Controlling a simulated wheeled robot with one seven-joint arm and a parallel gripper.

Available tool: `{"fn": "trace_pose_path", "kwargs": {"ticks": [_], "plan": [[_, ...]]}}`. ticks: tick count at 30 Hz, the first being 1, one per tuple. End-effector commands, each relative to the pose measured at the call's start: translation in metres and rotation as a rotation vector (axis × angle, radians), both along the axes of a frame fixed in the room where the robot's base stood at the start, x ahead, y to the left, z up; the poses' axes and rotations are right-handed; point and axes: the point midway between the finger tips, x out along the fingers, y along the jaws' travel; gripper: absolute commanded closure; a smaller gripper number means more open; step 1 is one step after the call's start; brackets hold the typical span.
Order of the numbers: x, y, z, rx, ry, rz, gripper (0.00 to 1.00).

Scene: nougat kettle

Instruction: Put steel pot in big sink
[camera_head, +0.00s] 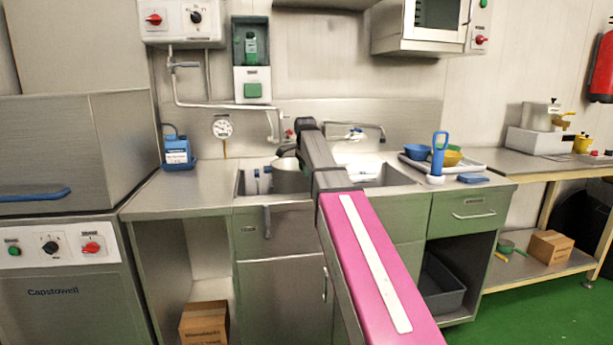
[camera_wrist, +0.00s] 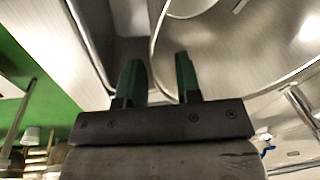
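The steel pot (camera_head: 291,180) is in the left basin (camera_head: 241,184) of the steel sink unit, partly hidden by my arm. In the wrist view the pot (camera_wrist: 225,60) fills the upper right, its curved rim passing close to my fingers. My gripper (camera_wrist: 158,78) has its two dark green fingers apart, with a gap between them and the pot's edge just beyond. I cannot tell whether either finger touches the pot. In the head view my gripper's fingers are hidden behind my arm, over the sink. The right basin (camera_head: 397,178) is partly hidden by my arm.
A tap (camera_head: 358,134) stands behind the right basin. A tray (camera_head: 469,164) with a blue bowl (camera_head: 417,152) and a yellow bowl is on the right counter, beside a blue brush (camera_head: 438,155). A blue jug (camera_head: 177,152) stands at left. The left counter (camera_head: 185,192) is mostly clear.

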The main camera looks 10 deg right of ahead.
Motion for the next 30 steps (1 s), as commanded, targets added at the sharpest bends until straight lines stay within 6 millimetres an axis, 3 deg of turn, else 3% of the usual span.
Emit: {"fn": "trace_pose_path", "kwargs": {"ticks": [9, 15, 21, 30], "plan": [[-0.009, 0.004, 0.060, 0.000, -0.001, 0.000, 0.68], [-0.014, 0.005, 0.086, 0.000, 0.001, 0.000, 0.68], [-0.017, 0.006, 0.097, 0.000, 0.001, 0.000, 0.68], [-0.017, 0.006, 0.097, 0.000, 0.001, 0.000, 0.68]]}}
